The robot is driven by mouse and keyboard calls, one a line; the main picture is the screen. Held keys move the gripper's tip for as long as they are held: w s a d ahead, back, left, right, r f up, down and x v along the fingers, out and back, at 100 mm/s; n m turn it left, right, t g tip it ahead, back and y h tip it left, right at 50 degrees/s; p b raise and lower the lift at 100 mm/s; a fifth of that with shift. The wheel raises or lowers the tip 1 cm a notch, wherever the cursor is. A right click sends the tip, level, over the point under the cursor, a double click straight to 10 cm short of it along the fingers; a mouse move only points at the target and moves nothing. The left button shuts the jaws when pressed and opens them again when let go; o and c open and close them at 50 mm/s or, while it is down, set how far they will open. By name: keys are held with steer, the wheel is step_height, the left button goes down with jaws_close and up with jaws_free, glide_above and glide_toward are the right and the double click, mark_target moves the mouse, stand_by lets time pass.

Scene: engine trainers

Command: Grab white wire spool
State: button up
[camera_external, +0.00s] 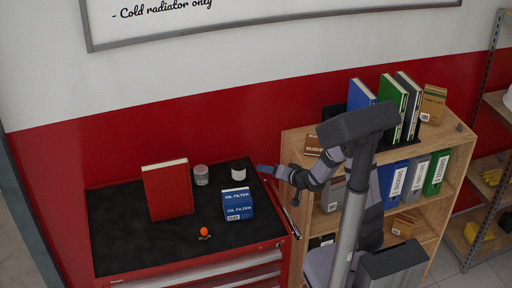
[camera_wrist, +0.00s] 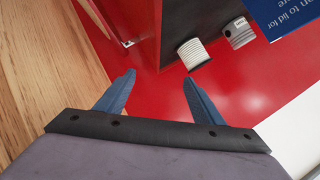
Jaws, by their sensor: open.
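In the wrist view the spool (camera_wrist: 194,53) shows as a ribbed white cylinder beyond the fingertips. My gripper (camera_external: 264,169) is just right of the spool in the external view, apart from it. In the wrist view my gripper (camera_wrist: 159,84) has its two blue fingers spread, with nothing between them.
A grey can (camera_external: 201,175) stands left of the spool, and a blue oil filter box (camera_external: 237,205) in front. A red book (camera_external: 168,190) stands upright farther left. A small orange-topped item (camera_external: 204,233) lies near the front. A wooden shelf (camera_external: 297,141) is at right.

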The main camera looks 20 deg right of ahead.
mark_target(244, 169)
steer(key=a+n+y+b, duration=0.1)
steer(key=n, duration=0.1)
steer(key=w+n+t+y, duration=0.1)
steer(key=n, duration=0.1)
steer(key=w+a+f+n+y+b, duration=0.1)
steer(key=n, duration=0.1)
steer(key=shift+a+t+b, duration=0.3)
steer(key=shift+a+t, duration=0.05)
steer(key=shift+t, duration=0.05)
steer(key=n+y, duration=0.1)
steer(key=a+n+y+b, duration=0.1)
steer(key=n, duration=0.1)
steer(key=shift+s+f, duration=0.15)
steer(key=shift+f, duration=0.05)
steer(key=n, duration=0.1)
steer(key=n+y+b, duration=0.1)
steer(key=s+n+y, duration=0.1)
steer(key=shift+a+r+t, duration=0.15)
steer(key=shift+a+t, duration=0.15)
steer(key=shift+w+a+r+n, duration=0.15)
steer(key=shift+w+a+n, duration=0.15)
steer(key=shift+w+a, duration=0.15)
steer(key=shift+w+a+p, duration=0.25)
steer(key=shift+w+p, duration=0.05)
steer(key=shift+w, duration=0.2)
steer(key=shift+w+a+r+p, duration=0.1)
steer(key=shift+w+a+p, duration=0.25)
steer(key=shift+a+p, duration=0.1)
steer(key=shift+p+x, duration=0.85)
steer(key=shift+x, duration=1.15)
